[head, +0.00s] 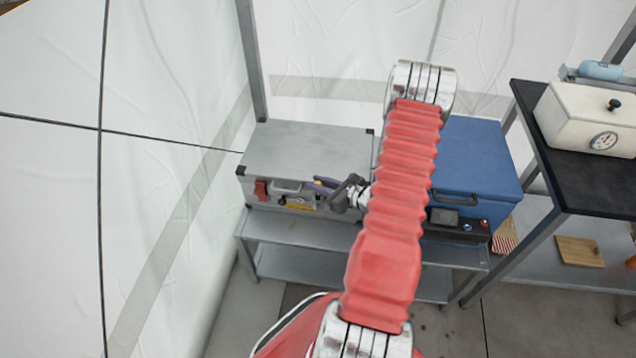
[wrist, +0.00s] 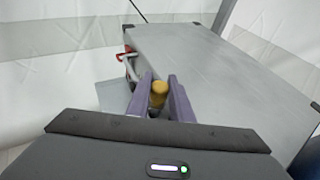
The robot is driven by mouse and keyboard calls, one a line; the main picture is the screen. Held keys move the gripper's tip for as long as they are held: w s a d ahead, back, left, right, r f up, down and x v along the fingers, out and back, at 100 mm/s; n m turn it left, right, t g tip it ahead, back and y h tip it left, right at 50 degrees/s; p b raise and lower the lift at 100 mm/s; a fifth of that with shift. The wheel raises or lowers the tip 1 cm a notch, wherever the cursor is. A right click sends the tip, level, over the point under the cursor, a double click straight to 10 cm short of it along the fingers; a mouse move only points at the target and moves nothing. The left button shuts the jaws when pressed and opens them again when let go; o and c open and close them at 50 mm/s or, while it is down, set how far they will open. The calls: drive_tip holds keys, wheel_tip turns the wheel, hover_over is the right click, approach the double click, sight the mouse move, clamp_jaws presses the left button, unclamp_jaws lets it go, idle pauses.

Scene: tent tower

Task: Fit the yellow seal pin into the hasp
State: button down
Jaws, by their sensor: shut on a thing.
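My gripper (wrist: 160,95) has two purple fingers shut on the yellow seal pin (wrist: 158,92), whose rounded yellow top shows between them in the wrist view. In the head view my gripper (head: 318,184) is at the front face of the grey case (head: 300,150), just right of its handle. The pin's lower end is hidden by the fingers. I cannot make out the hasp clearly in either view, nor tell whether the pin touches it. A small yellow patch (head: 298,204) shows low on the case front; I cannot tell what it is.
A red latch (head: 261,190) and a pale handle (head: 287,187) are on the case front. The case stands on a grey metal shelf (head: 300,230). A blue box (head: 475,160) stands to the right, with a dark control box (head: 450,222) before it. White tent walls rise behind.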

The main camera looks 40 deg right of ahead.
drive_tip(key=shift+r, duration=0.2)
drive_tip(key=shift+r, duration=0.4)
drive_tip(key=shift+r, duration=0.35)
drive_tip(key=shift+f, duration=1)
idle(1.6)
drive_tip(key=c, duration=1.5)
unclamp_jaws()
drive_tip(key=shift+s, duration=0.15)
drive_tip(key=v, duration=1.3)
drive_tip(key=shift+s+r, duration=0.1)
drive_tip(key=shift+s, duration=0.15)
